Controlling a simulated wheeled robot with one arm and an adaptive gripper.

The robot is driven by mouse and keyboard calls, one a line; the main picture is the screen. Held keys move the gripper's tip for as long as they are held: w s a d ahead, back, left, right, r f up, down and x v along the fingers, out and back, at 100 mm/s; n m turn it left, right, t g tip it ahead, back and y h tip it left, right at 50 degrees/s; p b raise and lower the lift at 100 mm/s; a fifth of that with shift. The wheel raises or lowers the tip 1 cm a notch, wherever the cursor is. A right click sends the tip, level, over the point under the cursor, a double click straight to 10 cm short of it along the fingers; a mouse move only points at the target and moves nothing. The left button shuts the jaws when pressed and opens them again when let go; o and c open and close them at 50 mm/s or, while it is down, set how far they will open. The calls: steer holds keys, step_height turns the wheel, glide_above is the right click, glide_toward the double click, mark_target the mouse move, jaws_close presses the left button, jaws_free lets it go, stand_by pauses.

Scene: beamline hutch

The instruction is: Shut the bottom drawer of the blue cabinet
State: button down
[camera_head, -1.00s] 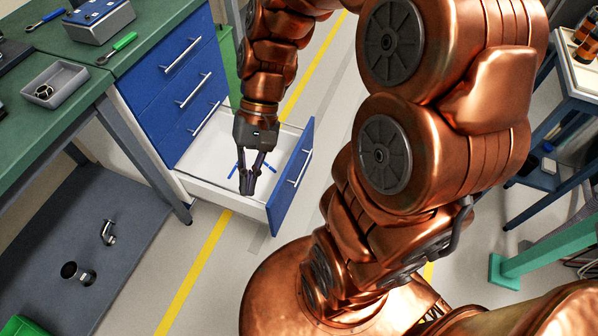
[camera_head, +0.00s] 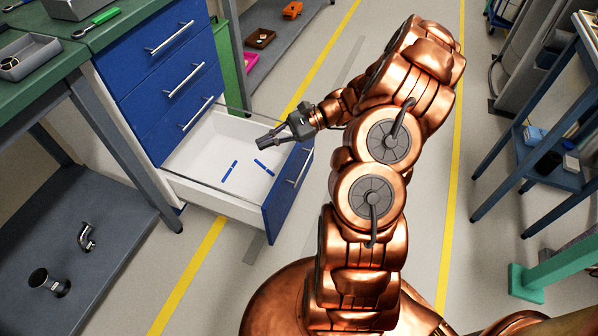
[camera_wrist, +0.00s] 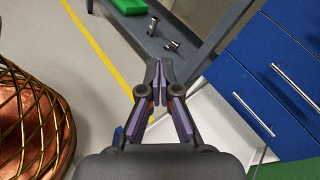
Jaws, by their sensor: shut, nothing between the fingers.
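The blue cabinet (camera_head: 150,62) stands at the left under the green worktop. Its bottom drawer (camera_head: 207,195) is pulled far out, with a white inside and a blue front (camera_head: 281,205) bearing a silver handle (camera_head: 297,169). Two thin blue items (camera_head: 263,167) lie on the drawer floor. My gripper (camera_head: 264,143) is shut and empty. In the head view it appears over the drawer's far right part, pointing left toward the cabinet; contact cannot be told. In the wrist view my shut fingers (camera_wrist: 159,82) show with the blue cabinet fronts (camera_wrist: 270,85) at the right.
The other cabinet drawers are shut. A grey low shelf (camera_head: 70,240) with metal fittings is at the lower left. A shelf (camera_head: 285,40) with small coloured items stands behind. A blue cart (camera_head: 545,170) is at the right. Floor between yellow lines is open.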

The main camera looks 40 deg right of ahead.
steer(key=d+f+m+t+h+b, duration=0.1)
steer(key=d+f+m+t+b, duration=0.45)
steer(key=d+f, duration=0.65)
steer(key=m+t+h+b, duration=0.4)
steer(key=m+t+h, duration=0.15)
steer(key=m, duration=0.25)
glide_toward(292, 163)
steer(key=shift+t, duration=0.3)
steer(key=b+x, duration=0.3)
steer(key=x, duration=0.2)
steer(key=shift+a+f+b, duration=0.15)
steer(key=shift+a+b, duration=0.15)
steer(key=shift+x, duration=0.95)
steer(key=shift+w, duration=0.15)
